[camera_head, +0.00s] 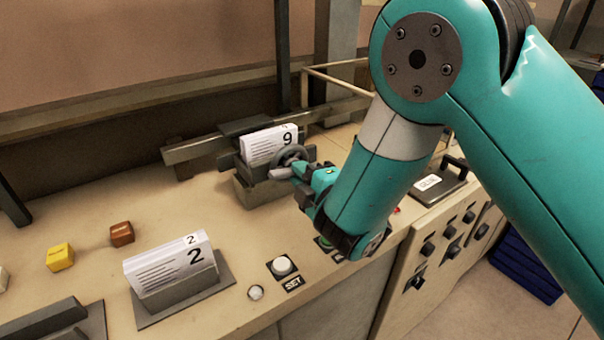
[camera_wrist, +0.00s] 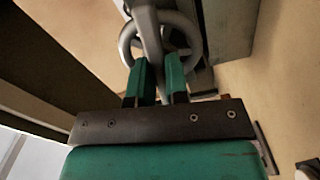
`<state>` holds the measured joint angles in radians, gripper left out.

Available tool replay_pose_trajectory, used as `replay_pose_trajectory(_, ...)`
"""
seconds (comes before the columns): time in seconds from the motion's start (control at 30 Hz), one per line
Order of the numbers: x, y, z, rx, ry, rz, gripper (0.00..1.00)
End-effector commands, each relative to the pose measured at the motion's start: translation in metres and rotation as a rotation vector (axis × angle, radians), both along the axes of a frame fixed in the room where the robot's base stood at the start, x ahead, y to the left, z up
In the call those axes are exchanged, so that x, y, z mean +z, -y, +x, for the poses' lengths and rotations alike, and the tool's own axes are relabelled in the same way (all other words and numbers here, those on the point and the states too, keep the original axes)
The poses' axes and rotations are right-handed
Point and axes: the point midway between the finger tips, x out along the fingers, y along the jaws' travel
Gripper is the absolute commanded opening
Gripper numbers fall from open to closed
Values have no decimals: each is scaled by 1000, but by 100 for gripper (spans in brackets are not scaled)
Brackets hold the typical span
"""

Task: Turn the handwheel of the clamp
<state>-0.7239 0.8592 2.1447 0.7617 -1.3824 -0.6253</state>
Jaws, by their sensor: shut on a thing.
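The clamp (camera_head: 259,188) stands at the back of the bench with a stack of sheets marked 9 (camera_head: 268,145) held upright in it. Its grey handwheel (camera_head: 292,154) is on the side facing my arm. My gripper (camera_head: 297,172) is at the handwheel. In the wrist view the handwheel (camera_wrist: 191,40) is a round ring ahead of the gripper (camera_wrist: 158,80). The two teal fingers are shut on a grey part of the handwheel between them. The fingertips partly cover the wheel's lower part.
A stack marked 2 (camera_head: 172,264) sits in a holder at the front. A white SET button (camera_head: 282,265), a yellow cube (camera_head: 60,257) and a brown cube (camera_head: 121,234) are on the bench. A rail (camera_head: 190,150) runs behind the clamp. Blue crates (camera_head: 528,268) stand at right.

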Motion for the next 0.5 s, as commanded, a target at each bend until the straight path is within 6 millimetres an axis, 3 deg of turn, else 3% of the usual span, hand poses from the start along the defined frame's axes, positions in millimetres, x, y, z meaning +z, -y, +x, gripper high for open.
replay_pose_trajectory(0.5,-1,1,-1,-1,-230,336,0)
